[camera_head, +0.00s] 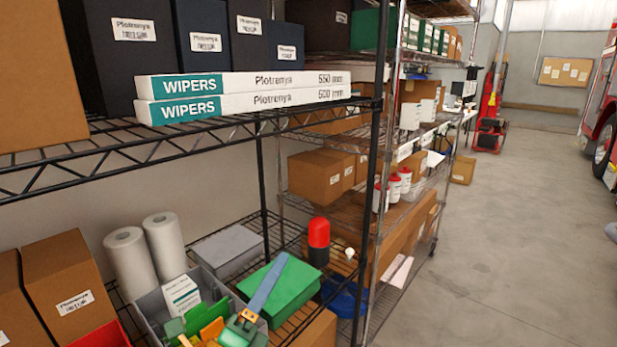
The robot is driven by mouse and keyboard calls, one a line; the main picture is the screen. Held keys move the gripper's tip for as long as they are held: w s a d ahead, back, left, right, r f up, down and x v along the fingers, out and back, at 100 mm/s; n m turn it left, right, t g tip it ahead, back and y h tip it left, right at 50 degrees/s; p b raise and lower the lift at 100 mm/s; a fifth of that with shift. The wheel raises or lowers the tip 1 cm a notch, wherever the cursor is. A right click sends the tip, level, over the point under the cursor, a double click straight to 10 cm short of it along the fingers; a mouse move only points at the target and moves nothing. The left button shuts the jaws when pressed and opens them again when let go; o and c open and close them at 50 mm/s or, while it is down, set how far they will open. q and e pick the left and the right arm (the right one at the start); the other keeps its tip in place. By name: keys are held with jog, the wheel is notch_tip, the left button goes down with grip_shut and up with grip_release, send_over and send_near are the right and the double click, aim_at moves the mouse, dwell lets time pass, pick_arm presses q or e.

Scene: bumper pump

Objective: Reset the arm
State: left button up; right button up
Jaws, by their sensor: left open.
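At the bottom of the head view, a green block with a blue-grey bar (265,287) rises over a grey bin (150,308). I cannot tell whether it is part of my left gripper or a tool; no other jaw is clear. Green, yellow and orange pieces (212,328) crowd beside it in the bin. The bar's upper end overlaps a green box (290,292) in the view; whether they touch is unclear. I see nothing held. My right gripper is out of view.
A red-topped dark cylinder (318,240) stands behind the green box. Two white rolls (150,250) and brown cartons (65,290) are at left. An upper wire shelf holds two wiper boxes (240,95). The concrete floor (510,260) at right is largely clear.

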pick_arm(q)
jog(key=s+a+f+n+g+y, duration=0.4)
jog(key=a+f+n+y, duration=0.2)
jog(key=f+n, duration=0.4)
jog(key=s+a+f+n+g+y, duration=0.3)
jog(key=a+f+n+y, duration=0.25)
jog(key=f+n, duration=0.4)
jog(key=s+f+n+g+h, duration=0.1)
jog(key=s+f+n+g, duration=0.35)
jog(key=s, duration=0.45)
jog(key=s+f+n+g, duration=0.3)
jog(key=s+f+g, duration=0.2)
jog(key=s, duration=0.4)
notch_tip(320, 180, down, 16)
jog(key=s, duration=0.1)
jog(key=s+a+f+g, duration=0.2)
jog(key=s+f, duration=0.9)
jog(key=s, duration=0.1)
jog(key=shift+s+f+m, duration=0.2)
jog(key=shift+s+m, duration=0.1)
jog(key=shift+s, duration=0.1)
jog(key=shift+d, duration=0.1)
